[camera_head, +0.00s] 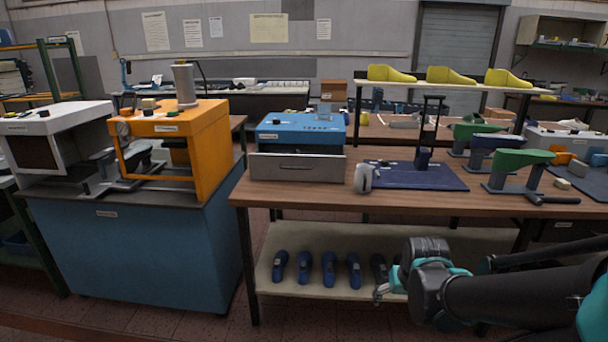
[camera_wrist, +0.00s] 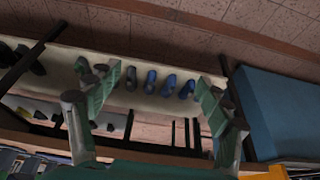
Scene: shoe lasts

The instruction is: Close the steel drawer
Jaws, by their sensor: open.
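The steel drawer (camera_head: 297,168) is the grey front with a dark handle below the blue box (camera_head: 302,132), on the wooden table. Its front seems to stand out a little from the blue box toward me; how far is hard to tell. My gripper (camera_head: 384,290) is low at the right, in front of the table's lower shelf, well below the drawer and to its right. In the wrist view my gripper (camera_wrist: 152,100) has its two fingers wide apart with nothing held between them. The drawer cannot be made out in the wrist view.
Several blue shoe lasts (camera_head: 329,268) stand on the lower shelf (camera_head: 270,240). On the tabletop (camera_head: 430,205), a small grey object (camera_head: 363,178) and a dark blue mat (camera_head: 440,179) lie right of the drawer. An orange machine (camera_head: 205,150) stands left. The floor in front is clear.

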